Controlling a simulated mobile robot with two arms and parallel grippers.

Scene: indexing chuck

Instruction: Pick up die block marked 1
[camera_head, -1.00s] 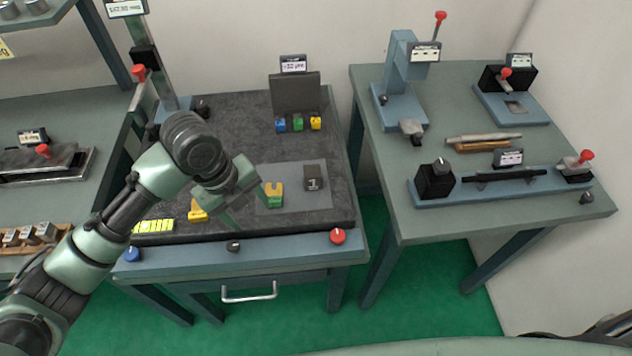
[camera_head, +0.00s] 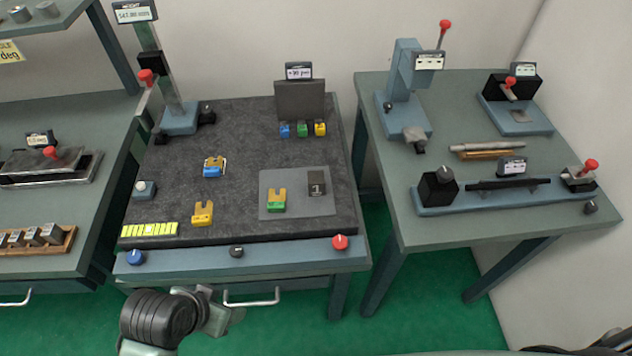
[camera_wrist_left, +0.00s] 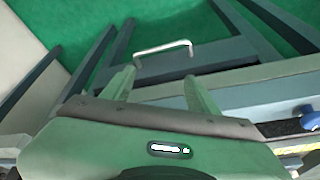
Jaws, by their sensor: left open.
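The die block marked 1 (camera_head: 317,184) is a dark block standing on the right part of a grey pad (camera_head: 296,207) on the dark-topped table. A green and yellow forked piece (camera_head: 277,201) stands beside it on the same pad. My right gripper is in neither view.
A yellow forked piece (camera_head: 203,213) and a blue one (camera_head: 214,166) stand on the dark tabletop. A red knob (camera_head: 340,242) and a blue knob (camera_head: 136,257) are on the front edge. A drawer handle (camera_head: 251,299) sticks out below. A tall height gauge (camera_head: 165,80) stands at the back left.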

